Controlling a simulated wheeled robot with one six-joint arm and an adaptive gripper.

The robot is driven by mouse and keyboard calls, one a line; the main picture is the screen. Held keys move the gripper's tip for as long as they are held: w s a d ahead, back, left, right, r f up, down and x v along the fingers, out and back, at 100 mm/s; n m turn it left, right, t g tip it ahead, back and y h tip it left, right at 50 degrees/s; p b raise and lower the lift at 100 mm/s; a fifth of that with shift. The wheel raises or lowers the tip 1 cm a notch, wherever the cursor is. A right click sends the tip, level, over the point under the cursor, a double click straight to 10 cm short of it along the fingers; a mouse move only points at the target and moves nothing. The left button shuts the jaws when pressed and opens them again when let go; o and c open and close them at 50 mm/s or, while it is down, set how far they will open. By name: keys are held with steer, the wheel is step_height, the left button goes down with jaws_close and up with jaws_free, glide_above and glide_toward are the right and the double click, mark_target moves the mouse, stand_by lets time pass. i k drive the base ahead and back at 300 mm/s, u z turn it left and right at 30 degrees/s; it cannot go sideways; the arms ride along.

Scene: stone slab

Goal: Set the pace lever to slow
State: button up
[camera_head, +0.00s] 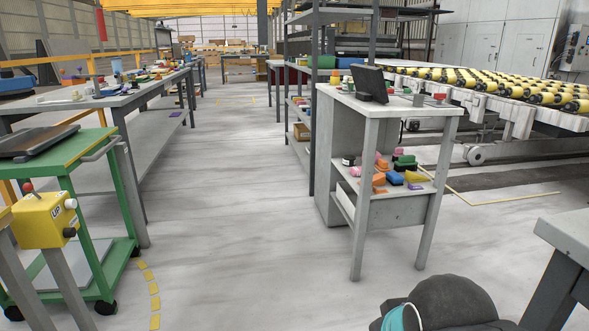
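No lever marked as the pace lever can be made out. A yellow control box (45,222) stands on grey legs at the left edge, in front of the green cart. It has a label that seems to read "UP", pale and black knobs on its right side, and a small red-tipped stick (28,187) on top. A red-topped control (439,97) sits on the grey workstation (345,101) at right, too small to read. A grey wall panel (577,47) with small controls is at the far right. My gripper is not in view; a dark rounded arm part shows at the bottom.
A green cart (88,150) stands left, with long benches behind it. A roller table (470,85) with yellow rollers is at right. A grey table corner (570,235) juts in at lower right. The floor (235,215) in the middle is clear.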

mark_target(346, 79)
steer(key=z, duration=0.15)
steer(key=i, duration=0.9)
steer(key=u, duration=0.35)
steer(key=i, duration=1.05)
steer(key=z, duration=0.6)
